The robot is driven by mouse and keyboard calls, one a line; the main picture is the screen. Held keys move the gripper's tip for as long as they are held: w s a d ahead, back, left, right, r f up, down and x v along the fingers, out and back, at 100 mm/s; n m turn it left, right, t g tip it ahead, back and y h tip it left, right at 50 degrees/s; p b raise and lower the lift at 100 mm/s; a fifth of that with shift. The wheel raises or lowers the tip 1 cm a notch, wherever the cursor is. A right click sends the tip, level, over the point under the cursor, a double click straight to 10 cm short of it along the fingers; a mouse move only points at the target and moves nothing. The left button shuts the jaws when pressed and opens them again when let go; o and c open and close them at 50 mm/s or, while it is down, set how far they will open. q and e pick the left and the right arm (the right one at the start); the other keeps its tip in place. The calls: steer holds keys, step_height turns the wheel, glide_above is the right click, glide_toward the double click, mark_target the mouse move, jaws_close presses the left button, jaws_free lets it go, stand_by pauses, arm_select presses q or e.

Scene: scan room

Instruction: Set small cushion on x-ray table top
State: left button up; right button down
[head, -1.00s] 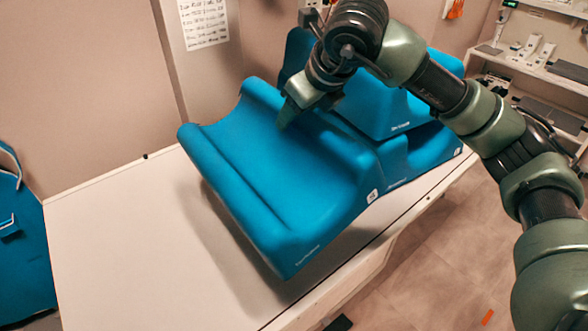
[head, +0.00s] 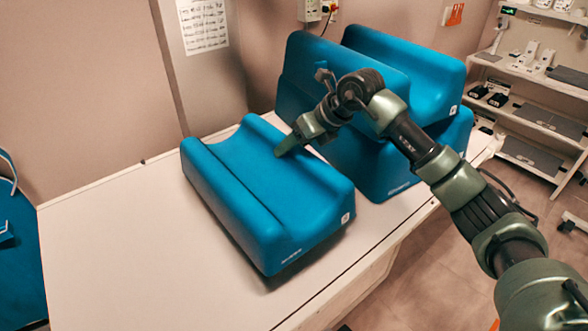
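A blue foam cushion (head: 245,185) with a dished top lies on the white table top (head: 120,230) in the head view. It appears to rest flat there, with a narrow shadow along its front edge. My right gripper (head: 286,149) is at the cushion's back right side, its fingertip against the upper surface. The other finger is hidden, so I cannot tell whether it grips the cushion. My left gripper is not in view.
More blue cushions (head: 345,75) are stacked at the table's back right, close behind my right gripper. The table's left part is bare. A shelf rack (head: 545,85) stands at the right. A blue item (head: 20,265) is at the far left.

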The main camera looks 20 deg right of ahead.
step_height(320, 180, down, 8)
steer(key=shift+a+f+p, duration=0.1)
steer(key=shift+f+p, duration=0.1)
steer(key=shift+p, duration=0.5)
steer(key=c, duration=0.9)
jaws_free()
steer(key=shift+f, duration=0.15)
steer(key=o, duration=0.4)
steer(key=shift+o, duration=0.2)
steer(key=shift+s+d+r, duration=0.1)
steer(key=shift+d+r, duration=0.1)
steer(key=shift+r, duration=0.15)
steer(key=b+v, duration=0.2)
steer(key=v, duration=0.9)
steer(key=shift+s+r, duration=0.2)
